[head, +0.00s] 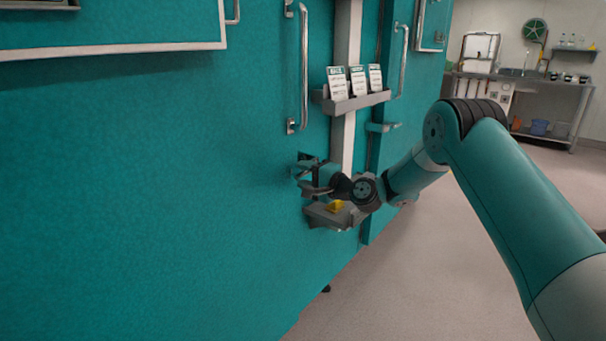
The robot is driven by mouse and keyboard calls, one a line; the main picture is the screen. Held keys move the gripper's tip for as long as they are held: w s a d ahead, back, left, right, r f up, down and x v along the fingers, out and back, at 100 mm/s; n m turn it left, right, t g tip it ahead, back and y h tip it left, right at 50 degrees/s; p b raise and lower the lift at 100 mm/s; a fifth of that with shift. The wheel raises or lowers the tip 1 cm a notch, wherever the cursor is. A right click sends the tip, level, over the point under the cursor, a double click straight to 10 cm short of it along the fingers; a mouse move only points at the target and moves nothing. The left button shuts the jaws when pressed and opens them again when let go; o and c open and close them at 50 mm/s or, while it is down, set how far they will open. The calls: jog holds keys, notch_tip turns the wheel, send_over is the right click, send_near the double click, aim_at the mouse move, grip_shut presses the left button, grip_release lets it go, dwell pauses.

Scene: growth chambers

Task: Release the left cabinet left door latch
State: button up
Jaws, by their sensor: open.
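The teal cabinet door (230,130) fills the left of the head view. A long vertical metal handle (303,70) is fixed near its right edge. My gripper (306,179) is at the door's right edge, below the handle, with its jaws open. A small teal and dark piece (306,159) shows at the fingers; it may be the latch, but it is small and partly covered by the gripper. I cannot tell whether the fingers touch it.
A teal bracket (383,127) and second handle (404,60) are to the right. Floor (440,260) is clear.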

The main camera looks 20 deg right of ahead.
jog(key=shift+w+a, duration=0.25)
jog(key=shift+w, duration=0.1)
jog(key=shift+c, duration=0.3)
grip_shut()
